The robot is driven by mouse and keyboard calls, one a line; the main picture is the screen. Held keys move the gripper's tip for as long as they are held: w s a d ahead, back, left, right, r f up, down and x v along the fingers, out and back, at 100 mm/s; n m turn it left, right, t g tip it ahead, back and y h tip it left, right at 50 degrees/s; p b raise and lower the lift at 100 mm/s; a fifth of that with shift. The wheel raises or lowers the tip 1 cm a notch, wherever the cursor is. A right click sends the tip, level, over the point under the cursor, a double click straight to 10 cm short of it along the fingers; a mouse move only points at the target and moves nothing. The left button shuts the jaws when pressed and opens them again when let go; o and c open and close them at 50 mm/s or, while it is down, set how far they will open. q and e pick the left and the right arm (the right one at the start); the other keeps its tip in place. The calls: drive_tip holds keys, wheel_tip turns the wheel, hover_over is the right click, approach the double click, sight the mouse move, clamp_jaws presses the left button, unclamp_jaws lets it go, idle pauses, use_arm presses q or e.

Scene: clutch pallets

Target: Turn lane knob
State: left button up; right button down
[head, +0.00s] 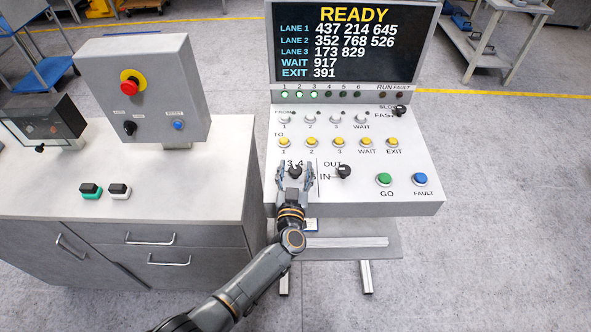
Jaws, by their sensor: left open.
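The lane knob (295,172) is a small black knob at the lower left of the sloped white control panel (415,200). My left gripper (295,169) is open, with one finger on each side of the knob. I cannot tell whether the fingers touch it. A second black knob (344,171), marked IN and OUT, sits to the right. My right gripper is not in view.
The screen (355,42) above the panel reads READY, with lane numbers. A grey box with a red emergency button (130,87) stands on the left cabinet.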

use_arm(q)
drive_tip(key=s+a, duration=0.1)
drive_tip(key=s, duration=1.1)
drive_tip(key=s+a+f+m+g+h+b, duration=0.1)
drive_tip(key=s+a+f+g+b, duration=0.3)
drive_tip(key=f, duration=0.8)
drive_tip(key=s+a+f+m+g+b, duration=0.1)
drive_tip(key=s+f, duration=0.4)
drive_tip(key=f, duration=0.6)
drive_tip(key=s+a+f+m+g+h+b, duration=0.1)
drive_tip(key=s+a+f+g+b, duration=0.3)
drive_tip(key=f, duration=0.8)
drive_tip(key=s+a+f+g+y+b, duration=0.1)
drive_tip(key=s+a+f, duration=0.3)
drive_tip(key=s, duration=0.5)
drive_tip(key=s+a+f+n+g+y+b, duration=0.1)
drive_tip(key=s+a+f+g, duration=0.3)
drive_tip(key=s+f, duration=0.5)
drive_tip(key=s+a+f+g+y+b, duration=0.1)
drive_tip(key=s+a+f, duration=0.4)
drive_tip(key=s, duration=0.6)
wheel_tip(320, 180, down, 2)
drive_tip(key=shift+a+n+g+y+b, duration=0.3)
drive_tip(key=shift+a+g+b, duration=0.15)
drive_tip(key=shift+g, duration=0.55)
